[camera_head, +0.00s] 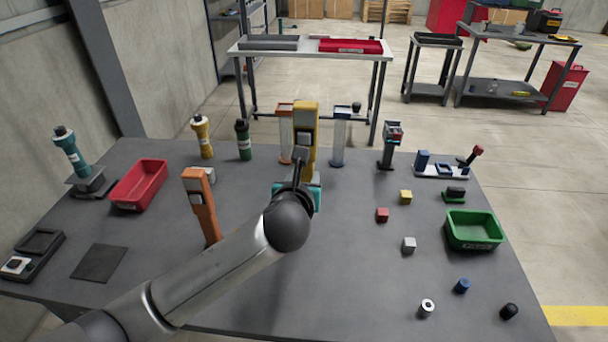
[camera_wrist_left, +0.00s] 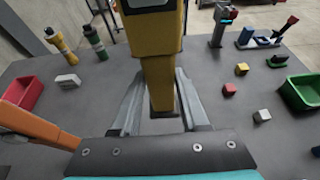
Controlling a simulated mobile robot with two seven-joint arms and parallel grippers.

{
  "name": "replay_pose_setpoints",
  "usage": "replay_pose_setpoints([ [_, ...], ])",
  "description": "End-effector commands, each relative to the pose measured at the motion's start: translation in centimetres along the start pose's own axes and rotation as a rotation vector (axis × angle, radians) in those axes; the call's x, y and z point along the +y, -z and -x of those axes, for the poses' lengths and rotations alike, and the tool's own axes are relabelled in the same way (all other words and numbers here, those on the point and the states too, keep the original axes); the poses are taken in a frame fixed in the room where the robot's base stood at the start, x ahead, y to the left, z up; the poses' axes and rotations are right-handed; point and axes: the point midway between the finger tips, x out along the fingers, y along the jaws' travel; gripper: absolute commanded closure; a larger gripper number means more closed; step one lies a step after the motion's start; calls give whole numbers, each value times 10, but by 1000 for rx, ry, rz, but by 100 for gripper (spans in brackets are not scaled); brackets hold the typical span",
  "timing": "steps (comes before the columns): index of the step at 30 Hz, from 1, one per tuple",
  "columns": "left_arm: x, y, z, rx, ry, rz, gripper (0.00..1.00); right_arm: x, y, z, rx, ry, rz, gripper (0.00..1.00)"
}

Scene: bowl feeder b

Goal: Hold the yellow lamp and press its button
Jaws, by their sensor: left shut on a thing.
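The yellow lamp (camera_head: 306,118) stands tall and close to upright past the end of my left arm in the head view. A dark patch with a small pale square shows on its near face; I cannot tell whether that is the button. My left gripper (camera_head: 300,180) is shut on the lamp's yellow body. In the left wrist view the lamp (camera_wrist_left: 162,60) passes between the two fingers of the left gripper (camera_wrist_left: 160,104), and its top is cut off. I cannot tell whether its lower end touches the table. My right gripper is not in view.
An orange upright device (camera_head: 202,207) stands close left of my arm. A red bin (camera_head: 140,186), a yellow cylinder (camera_head: 202,136) and a green cylinder (camera_head: 243,140) are on the left. Several small blocks and a green bin (camera_head: 474,231) are on the right. The table's front middle is clear.

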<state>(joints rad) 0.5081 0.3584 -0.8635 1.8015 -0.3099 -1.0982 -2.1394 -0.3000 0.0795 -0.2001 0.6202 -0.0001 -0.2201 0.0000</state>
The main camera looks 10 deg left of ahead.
Motion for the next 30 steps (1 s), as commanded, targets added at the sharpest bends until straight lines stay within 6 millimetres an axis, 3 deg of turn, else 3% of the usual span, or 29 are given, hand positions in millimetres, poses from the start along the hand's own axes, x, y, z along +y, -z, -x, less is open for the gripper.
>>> replay_pose_setpoints([
  [30,0,28,-12,-3,1,1,100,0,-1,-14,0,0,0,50],
])
